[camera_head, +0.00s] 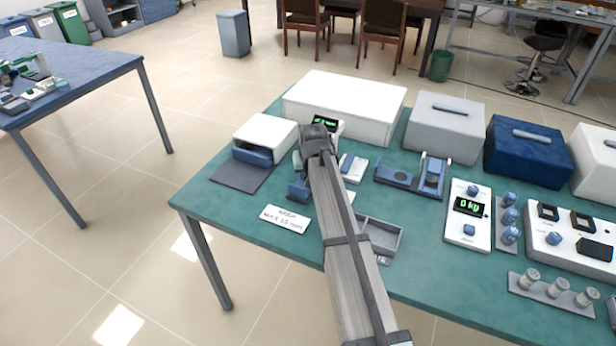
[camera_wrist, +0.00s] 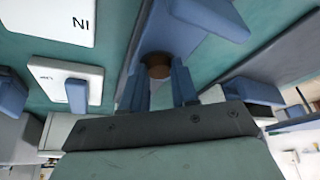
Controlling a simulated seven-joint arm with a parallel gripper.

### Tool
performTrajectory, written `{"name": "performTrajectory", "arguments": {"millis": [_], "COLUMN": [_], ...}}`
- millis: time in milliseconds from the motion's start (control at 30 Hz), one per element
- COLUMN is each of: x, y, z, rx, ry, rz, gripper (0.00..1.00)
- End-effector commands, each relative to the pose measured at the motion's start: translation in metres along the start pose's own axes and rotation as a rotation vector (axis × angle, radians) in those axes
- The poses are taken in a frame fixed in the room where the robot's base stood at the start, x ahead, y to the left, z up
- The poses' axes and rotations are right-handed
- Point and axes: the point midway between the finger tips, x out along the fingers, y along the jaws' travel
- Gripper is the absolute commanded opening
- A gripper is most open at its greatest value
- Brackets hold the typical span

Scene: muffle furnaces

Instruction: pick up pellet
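The pellet (camera_wrist: 158,68) is a small brown disc or short cylinder in the wrist view. It shows between the tips of the two blue fingers of my gripper (camera_wrist: 161,70), in front of a blue surface. The fingers are apart with the pellet spanning most of the gap. I cannot tell whether they touch it, or whether the pellet rests on the blue surface. In the camera_head view my wrist (camera_head: 318,135) is over the left part of the green table, and it hides the fingers and the pellet.
On the green table (camera_head: 230,211) are a small white box with a blue front (camera_head: 268,130), a long white box (camera_head: 345,105), a label card (camera_head: 285,218), a grey tray (camera_head: 392,255), a blue device (camera_head: 430,178) and a digital readout (camera_head: 468,207). The front left corner is clear.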

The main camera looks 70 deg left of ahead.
Motion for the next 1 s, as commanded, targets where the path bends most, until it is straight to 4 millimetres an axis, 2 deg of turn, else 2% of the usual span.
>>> {"name": "performTrajectory", "arguments": {"millis": [33,233,567,1000], "x": [0.000,0.000,-0.006,-0.070], "y": [0.000,0.000,0.000,0.000], "z": [0.000,0.000,-0.003,-0.030], "rx": [0.000,0.000,0.000,0.000], "ry": [0.000,0.000,0.001,0.002], "rz": [0.000,0.000,0.000,0.000], "gripper": [0.19,0.00,0.00,0.00]}}
